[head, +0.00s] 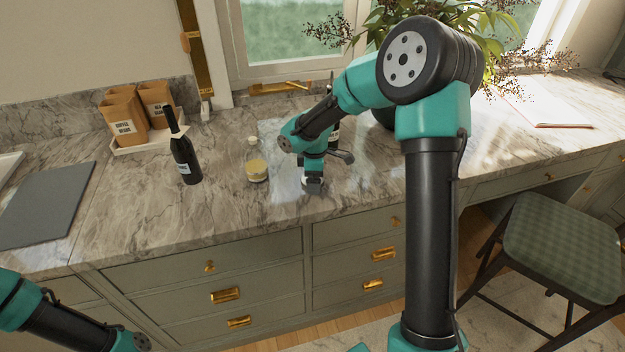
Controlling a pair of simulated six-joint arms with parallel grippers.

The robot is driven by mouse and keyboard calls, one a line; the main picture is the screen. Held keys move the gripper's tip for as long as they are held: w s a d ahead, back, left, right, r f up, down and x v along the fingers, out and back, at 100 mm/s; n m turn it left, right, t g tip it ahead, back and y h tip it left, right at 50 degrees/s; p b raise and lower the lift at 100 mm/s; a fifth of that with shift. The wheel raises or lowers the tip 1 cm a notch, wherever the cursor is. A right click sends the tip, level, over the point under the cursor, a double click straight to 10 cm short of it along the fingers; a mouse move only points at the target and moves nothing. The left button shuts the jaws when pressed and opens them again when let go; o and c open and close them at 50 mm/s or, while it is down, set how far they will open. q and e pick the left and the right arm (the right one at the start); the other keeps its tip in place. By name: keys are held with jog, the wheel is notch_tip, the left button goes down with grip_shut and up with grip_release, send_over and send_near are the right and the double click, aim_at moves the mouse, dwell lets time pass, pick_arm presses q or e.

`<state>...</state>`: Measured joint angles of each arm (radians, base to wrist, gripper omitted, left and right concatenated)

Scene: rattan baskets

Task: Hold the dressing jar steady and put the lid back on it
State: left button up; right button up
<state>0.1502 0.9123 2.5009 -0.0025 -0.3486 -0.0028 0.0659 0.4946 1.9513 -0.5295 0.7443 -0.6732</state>
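A small jar (257,168) with pale yellow contents or top and a light lower band stands upright on the marble counter, left of my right gripper. A pale, narrow bottle-like shape (252,147) rises directly behind or above it; I cannot tell whether they are one object. My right gripper (313,187) points down close to the counter, to the right of the jar and apart from it. Whether its fingers are open or hold anything is too small to tell. I cannot make out a separate lid. My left arm shows at the lower left, but its gripper is not in view.
A dark bottle (184,158) stands left of the jar. A white tray (143,144) with brown bags is behind it. A grey board (45,205) lies far left. A leafy plant (470,30) stands behind my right arm. Front-centre counter is clear.

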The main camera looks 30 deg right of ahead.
jog(key=c, duration=0.9)
jog(key=shift+r, duration=0.15)
jog(key=shift+r, duration=1.4)
jog(key=shift+s+a+r, duration=0.1)
jog(key=shift+s+r, duration=0.05)
jog(key=shift+r, duration=0.15)
jog(key=s+a+r, duration=0.1)
jog(key=s+a, duration=0.7)
jog(key=s, duration=0.5)
jog(key=shift+s+a+r, duration=0.15)
